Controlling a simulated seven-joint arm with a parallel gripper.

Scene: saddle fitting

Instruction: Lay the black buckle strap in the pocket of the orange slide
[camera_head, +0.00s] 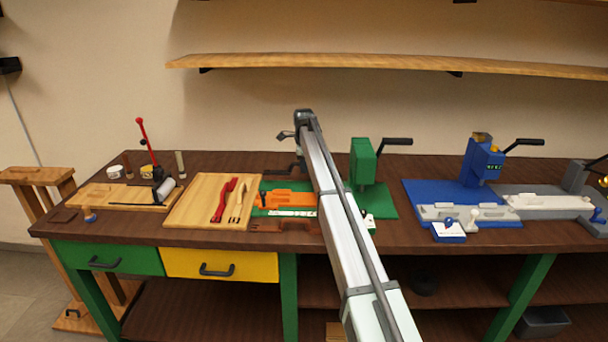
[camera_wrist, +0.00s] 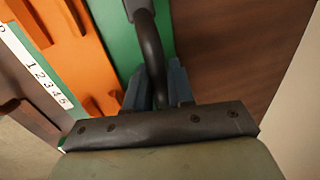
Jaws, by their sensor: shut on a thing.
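The black buckle strap (camera_wrist: 154,48) is a curved dark piece between the two blue-grey fingers of my gripper (camera_wrist: 160,88) in the wrist view. The fingers are shut on it, and it reaches away from them toward the top edge. The orange slide (camera_head: 285,199) lies on a green base in the head view, left of my arm. The strap is beside the slide, over the green base, not in the pocket. My arm hides the gripper in the head view.
A wooden board (camera_head: 190,206) holds a red strap (camera_head: 222,203) and a cream strap (camera_head: 236,206). A green press (camera_head: 362,163) with a black lever stands right of my arm. A white numbered scale (camera_wrist: 32,65) runs along the slide. A blue press (camera_head: 481,163) stands farther right.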

